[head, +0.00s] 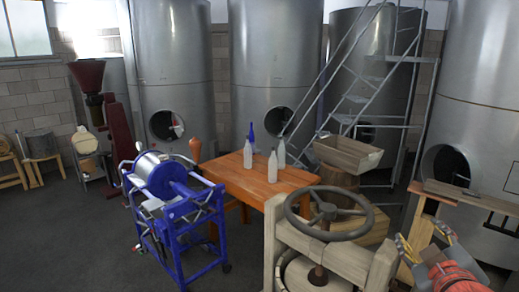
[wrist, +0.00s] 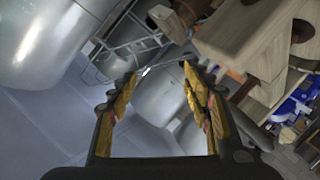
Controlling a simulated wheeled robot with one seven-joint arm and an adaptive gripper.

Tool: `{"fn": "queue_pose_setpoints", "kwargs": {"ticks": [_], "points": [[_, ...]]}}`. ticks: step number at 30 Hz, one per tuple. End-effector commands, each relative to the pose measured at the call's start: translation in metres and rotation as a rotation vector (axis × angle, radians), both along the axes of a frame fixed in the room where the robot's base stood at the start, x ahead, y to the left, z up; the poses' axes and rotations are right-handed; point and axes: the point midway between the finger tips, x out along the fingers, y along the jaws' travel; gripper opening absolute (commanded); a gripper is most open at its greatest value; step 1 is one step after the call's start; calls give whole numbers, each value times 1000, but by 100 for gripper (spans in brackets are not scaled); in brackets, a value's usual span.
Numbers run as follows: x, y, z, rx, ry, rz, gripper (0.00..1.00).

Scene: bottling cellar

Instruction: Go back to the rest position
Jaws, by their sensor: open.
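My gripper (head: 423,241) is at the lower right of the head view, to the right of the wooden press. In the wrist view my gripper (wrist: 158,80) has its two yellow-padded fingers spread apart, with nothing between them. Behind the fingers the wrist view shows grey metal surfaces, tilted. The gripper touches nothing that I can see.
A wooden press with a handwheel (head: 330,212) stands left of my gripper. A blue machine (head: 172,205) stands left. Steel tanks (head: 175,70) and metal stairs (head: 360,95) line the back.

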Motion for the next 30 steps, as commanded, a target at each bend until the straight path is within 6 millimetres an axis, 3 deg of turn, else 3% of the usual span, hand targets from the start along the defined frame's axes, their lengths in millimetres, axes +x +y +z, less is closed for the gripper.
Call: {"fn": "queue_pose_setpoints", "kwargs": {"ticks": [4,7,10,14,21,24,30], "points": [[-31,-26,-49,118,85,-186,50],[-54,-28,-89,215,169,-278,50],[-79,-17,-134,324,268,-341,50],[-109,15,-190,469,409,-375,50],[-153,105,-274,725,639,-318,50],[-156,133,-292,782,661,-266,50],[-155,150,-306,763,668,-203,50]]}}
